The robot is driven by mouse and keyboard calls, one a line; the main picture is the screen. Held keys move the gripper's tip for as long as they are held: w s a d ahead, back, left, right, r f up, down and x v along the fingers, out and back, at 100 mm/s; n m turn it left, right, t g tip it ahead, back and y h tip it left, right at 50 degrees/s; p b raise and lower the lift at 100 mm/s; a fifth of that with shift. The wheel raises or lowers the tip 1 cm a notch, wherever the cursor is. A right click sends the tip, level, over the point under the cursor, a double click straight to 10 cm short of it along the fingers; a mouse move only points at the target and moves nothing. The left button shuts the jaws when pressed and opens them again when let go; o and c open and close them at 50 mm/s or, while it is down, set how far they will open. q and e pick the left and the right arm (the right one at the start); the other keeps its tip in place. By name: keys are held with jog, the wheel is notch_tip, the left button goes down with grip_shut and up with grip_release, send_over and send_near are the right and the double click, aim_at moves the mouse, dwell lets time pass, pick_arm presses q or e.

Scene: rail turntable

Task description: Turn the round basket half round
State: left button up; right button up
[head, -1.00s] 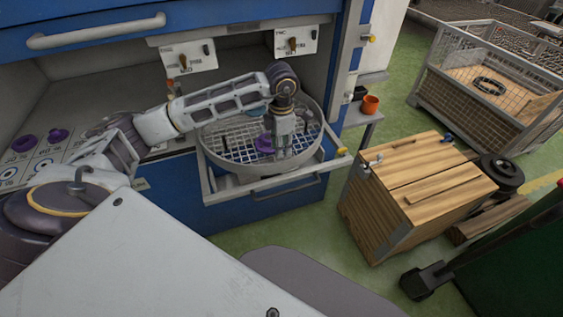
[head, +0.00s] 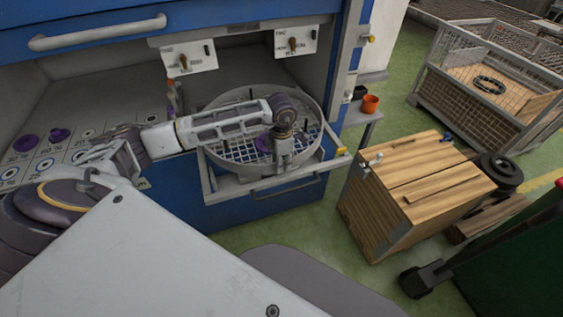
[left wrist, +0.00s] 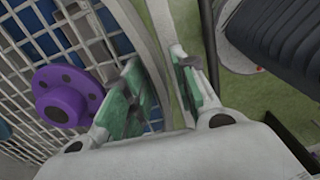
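The round basket (head: 222,152) is a grey ring with a wire mesh floor, sitting on a pulled-out frame at the cabinet's front. A purple flanged part (head: 262,144) lies on its mesh; it also shows in the left wrist view (left wrist: 66,96). My left gripper (head: 282,171) points down at the basket's near rim. In the left wrist view its green-padded fingers (left wrist: 160,88) are apart, with the basket wall (left wrist: 150,45) running between them. Whether either finger touches the wall is unclear. My arm hides part of the basket. My right gripper is not in view.
A blue cabinet (head: 180,205) surrounds the basket, with switch plates (head: 190,58) above. Purple parts (head: 58,135) lie on a marked surface at left. An orange cup (head: 370,103) stands on a side shelf. A wooden crate (head: 415,190) stands right; green floor (head: 300,220) is clear between.

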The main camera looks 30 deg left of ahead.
pick_arm(q)
grip_shut()
jog(key=shift+w+d, duration=0.1)
jog(key=shift+w, duration=0.05)
dwell(0.4)
